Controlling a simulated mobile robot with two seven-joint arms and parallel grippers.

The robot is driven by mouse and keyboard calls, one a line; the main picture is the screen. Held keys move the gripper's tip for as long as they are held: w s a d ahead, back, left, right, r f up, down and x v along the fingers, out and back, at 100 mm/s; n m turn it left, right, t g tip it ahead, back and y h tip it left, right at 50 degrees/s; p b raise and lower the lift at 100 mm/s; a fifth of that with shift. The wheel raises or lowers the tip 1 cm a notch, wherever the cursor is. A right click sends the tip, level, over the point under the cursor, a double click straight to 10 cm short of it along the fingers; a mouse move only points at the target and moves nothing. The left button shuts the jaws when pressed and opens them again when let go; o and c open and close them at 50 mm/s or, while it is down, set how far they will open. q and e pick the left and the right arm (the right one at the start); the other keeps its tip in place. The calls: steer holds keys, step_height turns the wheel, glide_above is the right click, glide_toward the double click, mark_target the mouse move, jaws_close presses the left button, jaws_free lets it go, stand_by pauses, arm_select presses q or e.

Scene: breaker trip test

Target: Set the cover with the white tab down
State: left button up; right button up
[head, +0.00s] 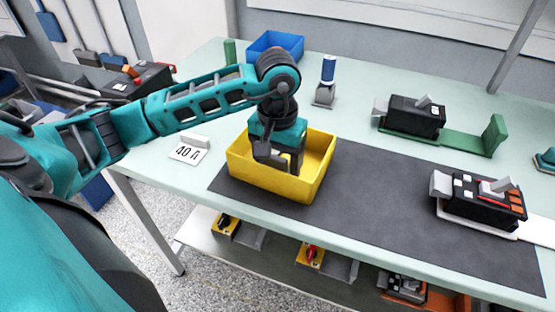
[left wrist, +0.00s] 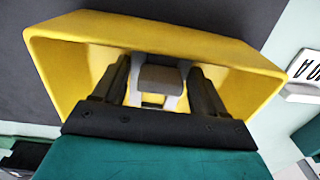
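My left gripper (head: 279,168) points down inside the yellow bin (head: 244,172), its fingers below the rim. In the left wrist view, a grey block with white parts (left wrist: 160,78) sits between the two spaced fingers (left wrist: 160,82); it may be the cover with the white tab. Its white sides come up close to both fingers, but I cannot tell whether they are gripped. I also cannot tell whether it rests on the bin floor. In the head view the fingers and bin wall mostly hide it.
The bin stands on a dark mat (head: 372,190). A black breaker (head: 480,200) lies at the mat's right end, and another (head: 413,116) sits on a green fixture (head: 455,142). A blue bin (head: 275,46) and a "40 A" card (head: 188,152) are nearby. The mat's middle is clear.

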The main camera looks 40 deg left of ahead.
mark_target(277, 156)
arm_select(q)
steer(key=o, duration=0.4)
steer(key=shift+r+p, duration=0.35)
steer(key=shift+p, duration=0.05)
step_height(277, 156, up, 12)
steer(key=shift+f, duration=0.15)
stand_by(0.4)
